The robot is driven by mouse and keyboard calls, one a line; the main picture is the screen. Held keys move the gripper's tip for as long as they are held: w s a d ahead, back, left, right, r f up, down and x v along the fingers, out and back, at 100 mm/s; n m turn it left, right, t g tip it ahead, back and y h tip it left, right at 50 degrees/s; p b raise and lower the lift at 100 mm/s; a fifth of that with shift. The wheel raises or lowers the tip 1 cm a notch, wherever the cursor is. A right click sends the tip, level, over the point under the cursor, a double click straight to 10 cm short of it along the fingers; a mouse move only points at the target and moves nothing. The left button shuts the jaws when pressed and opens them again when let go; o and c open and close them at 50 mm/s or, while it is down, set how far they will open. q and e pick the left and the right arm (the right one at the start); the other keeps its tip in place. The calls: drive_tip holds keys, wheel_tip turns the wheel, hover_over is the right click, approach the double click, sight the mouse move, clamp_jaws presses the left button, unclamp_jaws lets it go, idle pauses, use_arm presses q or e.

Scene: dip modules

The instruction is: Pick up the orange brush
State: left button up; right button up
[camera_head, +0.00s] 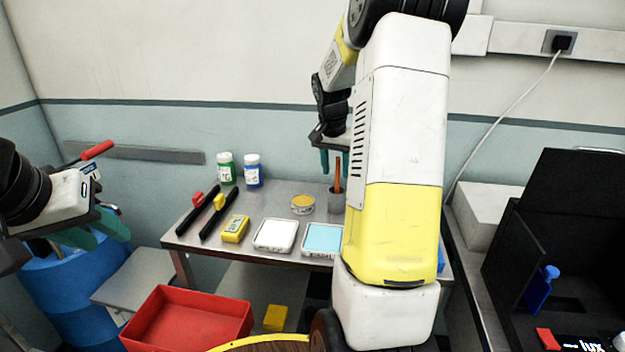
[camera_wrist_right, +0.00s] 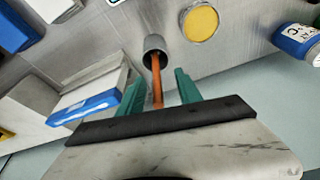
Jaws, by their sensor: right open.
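The orange brush (camera_head: 337,172) stands in a small grey metal cup (camera_head: 336,202) at the back of the metal table. In the right wrist view, the brush handle (camera_wrist_right: 157,85) rises from the cup (camera_wrist_right: 154,46) towards my right gripper (camera_wrist_right: 160,88). The gripper's teal fingers are apart, one on each side of the handle, with gaps between. In the head view, my right gripper (camera_head: 325,160) is above and beside the cup, partly hidden by my arm. The brush's lower end is hidden in the cup. My left gripper (camera_head: 96,229) is at the far left, open and empty.
Around the cup are a yellow-topped round tin (camera_head: 302,203), white tray (camera_head: 276,235), blue tray (camera_head: 323,239), green-labelled jar (camera_head: 226,169) and blue-labelled jar (camera_head: 253,171). A red bin (camera_head: 187,320) stands in front. A black case (camera_head: 550,240) is at right.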

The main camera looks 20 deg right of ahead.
sight(338, 178)
drive_tip(key=x, duration=0.4)
drive_tip(key=shift+s+d+f, duration=0.1)
drive_tip(key=shift+d+f, duration=0.05)
drive_tip(key=shift+f, duration=0.05)
drive_tip(key=shift+c, duration=0.3)
clamp_jaws()
wheel_tip(338, 178, up, 10)
drive_tip(key=shift+r, duration=0.1)
